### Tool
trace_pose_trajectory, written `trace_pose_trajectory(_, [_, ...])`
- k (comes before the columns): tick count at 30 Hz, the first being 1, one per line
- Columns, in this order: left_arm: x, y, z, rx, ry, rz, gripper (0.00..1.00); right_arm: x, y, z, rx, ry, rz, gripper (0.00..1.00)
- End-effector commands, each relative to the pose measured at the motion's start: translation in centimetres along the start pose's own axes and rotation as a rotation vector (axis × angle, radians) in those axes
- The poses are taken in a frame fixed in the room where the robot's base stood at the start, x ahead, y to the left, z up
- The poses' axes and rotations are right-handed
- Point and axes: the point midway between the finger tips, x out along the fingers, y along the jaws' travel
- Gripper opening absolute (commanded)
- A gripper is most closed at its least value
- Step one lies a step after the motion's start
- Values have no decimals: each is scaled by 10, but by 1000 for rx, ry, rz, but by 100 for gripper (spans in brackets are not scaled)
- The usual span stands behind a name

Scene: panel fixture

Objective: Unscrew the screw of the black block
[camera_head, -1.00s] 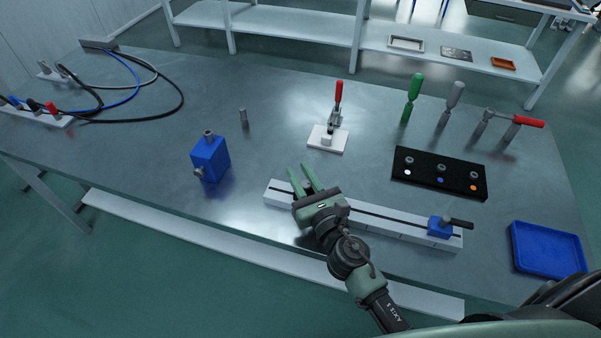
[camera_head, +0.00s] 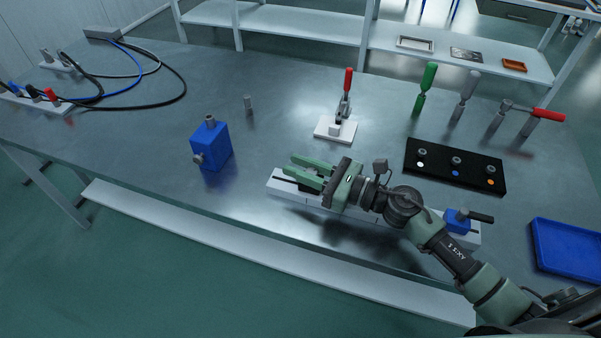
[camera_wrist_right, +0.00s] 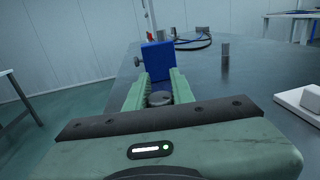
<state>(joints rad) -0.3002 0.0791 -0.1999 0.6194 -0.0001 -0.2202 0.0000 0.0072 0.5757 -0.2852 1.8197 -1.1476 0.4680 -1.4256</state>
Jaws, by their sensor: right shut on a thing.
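My right gripper (camera_head: 311,176) lies low over the left end of the white slotted rail (camera_head: 285,187), its fingers pointing left. In the right wrist view a dark grey round screw head (camera_wrist_right: 160,98) sits between the fingers, and the gripper is shut on it. Something dark shows under the fingers on the rail; it is mostly hidden, so I cannot tell its shape. My left gripper is not in view.
A blue block with knobs (camera_head: 211,146) stands left of the gripper. A small blue slider with a black handle (camera_head: 457,221) sits on the rail's right end. A red-handled clamp (camera_head: 340,122) stands behind, and a blue tray (camera_head: 565,250) lies at far right.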

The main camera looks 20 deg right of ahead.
Motion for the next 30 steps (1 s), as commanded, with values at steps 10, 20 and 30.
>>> trace_pose_trajectory(10, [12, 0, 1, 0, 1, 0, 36, 0, 1, 0, 1, -1, 59, 0])
trace_pose_trajectory(20, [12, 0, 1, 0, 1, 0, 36, 0, 2, 1, 1, -2, 60, 0])
trace_pose_trajectory(30, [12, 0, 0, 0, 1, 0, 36, 0, 2, 1, 0, -1, 60, 45])
